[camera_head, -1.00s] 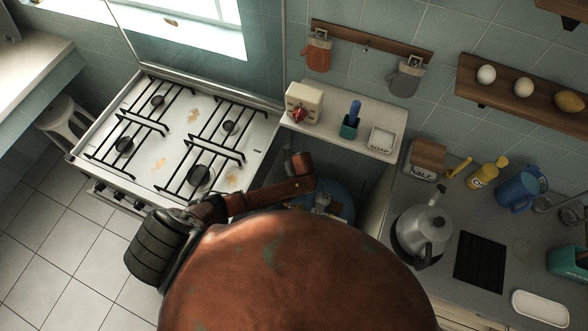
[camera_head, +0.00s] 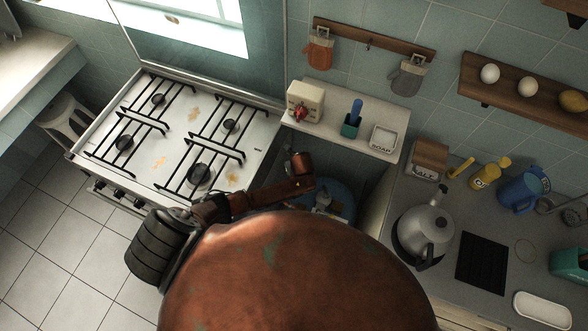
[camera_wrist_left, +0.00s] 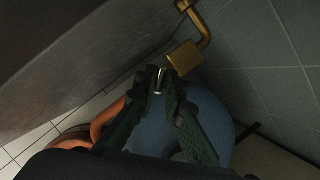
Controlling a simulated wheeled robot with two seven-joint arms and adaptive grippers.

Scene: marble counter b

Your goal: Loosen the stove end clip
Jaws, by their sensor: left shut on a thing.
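In the left wrist view my left gripper (camera_wrist_left: 161,88) has its green fingers closed around a small silvery piece (camera_wrist_left: 160,78), which looks like the stove end clip. The fingers hide most of it. An orange hose (camera_wrist_left: 106,120) shows at lower left. My right gripper is out of view.
A blue gas cylinder (camera_head: 341,195) stands in the gap, below my gripper in the wrist view (camera_wrist_left: 205,110). A shelf (camera_head: 340,135) with a timer, a cup and a soap dish overhangs the gap. A kettle (camera_head: 425,235) stands on the right counter.

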